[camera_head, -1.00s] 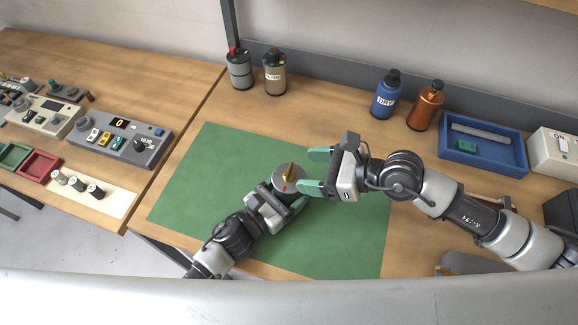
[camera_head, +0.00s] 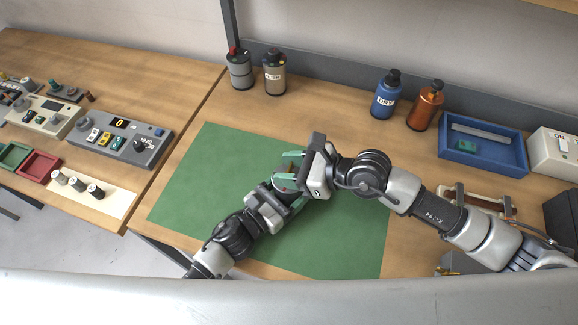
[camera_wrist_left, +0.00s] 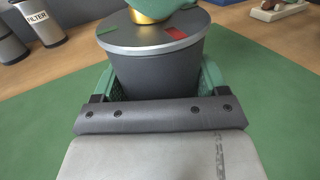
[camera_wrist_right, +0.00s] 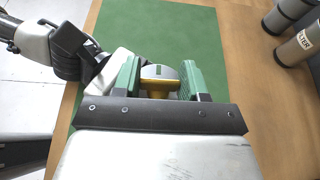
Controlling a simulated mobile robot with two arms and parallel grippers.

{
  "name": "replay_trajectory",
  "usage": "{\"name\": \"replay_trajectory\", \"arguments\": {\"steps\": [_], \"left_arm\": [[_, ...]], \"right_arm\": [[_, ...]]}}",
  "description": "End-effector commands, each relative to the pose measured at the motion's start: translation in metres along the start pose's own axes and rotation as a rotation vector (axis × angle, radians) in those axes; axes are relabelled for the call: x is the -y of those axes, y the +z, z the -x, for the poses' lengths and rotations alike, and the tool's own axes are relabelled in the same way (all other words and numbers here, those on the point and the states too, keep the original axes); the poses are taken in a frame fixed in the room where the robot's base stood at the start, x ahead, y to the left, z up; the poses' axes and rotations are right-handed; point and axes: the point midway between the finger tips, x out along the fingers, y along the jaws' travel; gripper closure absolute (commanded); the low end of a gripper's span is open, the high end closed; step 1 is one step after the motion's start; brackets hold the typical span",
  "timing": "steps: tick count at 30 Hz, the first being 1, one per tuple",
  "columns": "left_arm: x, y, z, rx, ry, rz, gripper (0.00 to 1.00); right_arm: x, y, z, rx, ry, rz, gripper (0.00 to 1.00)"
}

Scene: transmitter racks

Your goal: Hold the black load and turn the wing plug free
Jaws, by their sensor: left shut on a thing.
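The black load (camera_wrist_left: 155,72) is a dark round canister with a grey top that bears a green mark and a red mark. My left gripper (camera_head: 281,193) is shut on its sides and holds it upright over the green mat (camera_head: 345,235). The brass wing plug (camera_wrist_right: 160,83) sits in the middle of the load's top. My right gripper (camera_wrist_right: 160,78) is open, with one green finger on each side of the plug. In the left wrist view a green finger hides the plug's upper part, and only its round brass base shows. I cannot tell whether the fingers touch the plug.
A grey canister (camera_head: 239,70) and a filter canister (camera_head: 275,72) stand at the back left. A blue bottle (camera_head: 386,97), an orange bottle (camera_head: 425,106) and a blue tray (camera_head: 482,170) stand at the back right. The left part of the mat is clear.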

Motion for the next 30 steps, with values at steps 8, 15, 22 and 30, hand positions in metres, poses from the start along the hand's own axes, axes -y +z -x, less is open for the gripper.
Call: {"name": "replay_trajectory", "arguments": {"steps": [8,15,22,30], "left_arm": [[-0.0005,0.0001,0.0001,0.0,0.001,-0.001,0.64],[-0.0005,0.0001,0.0001,0.0,0.001,-0.002,0.64],[-0.0005,0.0001,0.0001,0.0,0.001,-0.002,0.64],[-0.0004,0.0002,0.0001,0.0,0.0,-0.002,0.64]], "right_arm": [[0.0007,-0.0001,0.0002,-0.002,0.015,0.008,0.81],[0.0015,-0.0007,0.0001,-0.007,0.104,0.044,0.81],[0.0022,-0.0009,-0.0004,-0.007,0.265,0.109,0.81],[0.002,-0.0001,-0.0007,-0.002,0.504,0.208,0.81]]}}
